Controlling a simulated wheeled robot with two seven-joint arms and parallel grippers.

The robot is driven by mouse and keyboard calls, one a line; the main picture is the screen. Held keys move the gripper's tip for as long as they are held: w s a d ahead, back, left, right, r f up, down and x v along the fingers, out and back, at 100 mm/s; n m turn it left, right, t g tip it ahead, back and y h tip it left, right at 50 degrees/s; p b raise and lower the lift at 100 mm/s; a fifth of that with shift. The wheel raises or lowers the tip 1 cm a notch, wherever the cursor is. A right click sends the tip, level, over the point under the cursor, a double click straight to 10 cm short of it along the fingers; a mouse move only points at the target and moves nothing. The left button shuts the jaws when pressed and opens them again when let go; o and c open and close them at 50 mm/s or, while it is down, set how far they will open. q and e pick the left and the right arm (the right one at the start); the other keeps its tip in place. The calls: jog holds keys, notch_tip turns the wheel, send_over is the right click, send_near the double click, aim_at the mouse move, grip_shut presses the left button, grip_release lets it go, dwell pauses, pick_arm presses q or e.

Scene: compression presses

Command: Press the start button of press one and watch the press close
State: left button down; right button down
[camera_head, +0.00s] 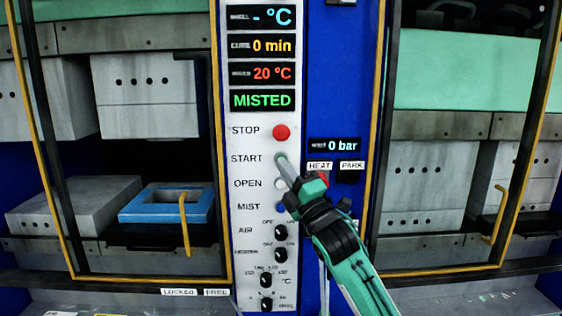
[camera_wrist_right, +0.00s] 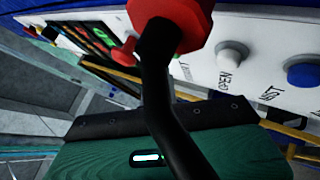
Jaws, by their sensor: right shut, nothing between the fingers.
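The white control panel (camera_head: 244,218) stands between two press bays. Its green START button (camera_head: 280,157) sits below the red STOP button (camera_head: 281,132), and the tip of my right gripper (camera_head: 284,165) is at it. The gripper is shut and empty, and partly covers the button; I cannot tell whether it is pressed in. In the wrist view START is hidden, while the white OPEN button (camera_wrist_right: 232,55) and blue MIST button (camera_wrist_right: 302,72) show. The left press is open: its upper grey block (camera_head: 145,108) hangs above a blue frame (camera_head: 138,213). My left gripper is not in view.
The displays read 0 min, 20 °C, MISTED (camera_head: 262,101) and 0 bar (camera_head: 335,145). Black knobs (camera_head: 281,232) sit below the buttons. Yellow-edged door frames (camera_head: 222,150) flank the panel. The right bay holds grey blocks (camera_head: 425,185).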

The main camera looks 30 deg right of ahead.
jog(key=shift+w, duration=0.1)
dwell(0.5)
jog(key=shift+w+d, duration=0.25)
